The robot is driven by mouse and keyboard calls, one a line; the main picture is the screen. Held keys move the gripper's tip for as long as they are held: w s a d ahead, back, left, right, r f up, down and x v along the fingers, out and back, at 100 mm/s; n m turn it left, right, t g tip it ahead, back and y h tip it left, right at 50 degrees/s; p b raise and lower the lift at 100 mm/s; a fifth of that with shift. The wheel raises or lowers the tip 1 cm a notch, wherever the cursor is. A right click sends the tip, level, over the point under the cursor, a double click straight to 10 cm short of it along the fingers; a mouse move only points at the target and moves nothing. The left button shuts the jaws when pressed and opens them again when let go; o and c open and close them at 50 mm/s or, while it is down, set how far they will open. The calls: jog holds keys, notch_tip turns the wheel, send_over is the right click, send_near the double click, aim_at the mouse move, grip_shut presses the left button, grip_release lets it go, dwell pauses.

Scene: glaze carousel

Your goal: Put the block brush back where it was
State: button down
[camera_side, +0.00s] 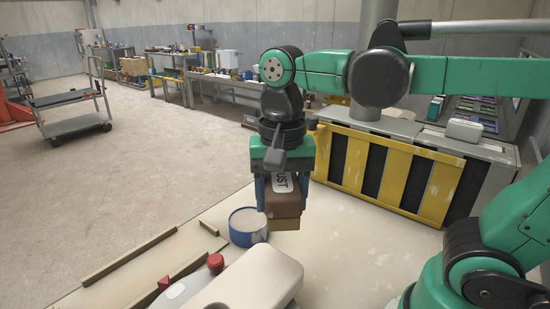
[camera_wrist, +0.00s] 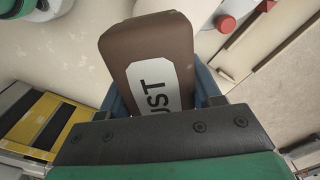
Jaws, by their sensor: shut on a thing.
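My gripper (camera_side: 283,205) points down over the pale worktable (camera_side: 340,250), its blue fingers shut on the block brush (camera_side: 284,194). The brush has a brown body, a white label on which "UST" can be read, and a tan underside. It looks to be held above the table, though the exact gap is hard to tell. In the wrist view the brush (camera_wrist: 150,50) lies between the blue fingers, with its near end hidden by the gripper's dark plate. No marked place for the brush can be made out.
A blue round tub (camera_side: 248,228) with pale contents stands just left of the brush. A large off-white rounded body (camera_side: 255,280) stands in front, beside a red-topped item (camera_side: 216,263) and a small red piece (camera_side: 163,283). Wooden strips (camera_side: 130,256) lie at left. The table's right is clear.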

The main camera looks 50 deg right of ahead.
jog(key=w+d+r+m, duration=0.15)
jog(key=d+m, duration=0.25)
jog(key=d, duration=0.4)
jog(key=m, duration=0.4)
send_over(324, 236)
notch_tip(324, 236, down, 19)
jog(key=shift+f, duration=0.2)
jog(key=shift+f, duration=0.1)
jog(key=shift+c, duration=0.8)
grip_release()
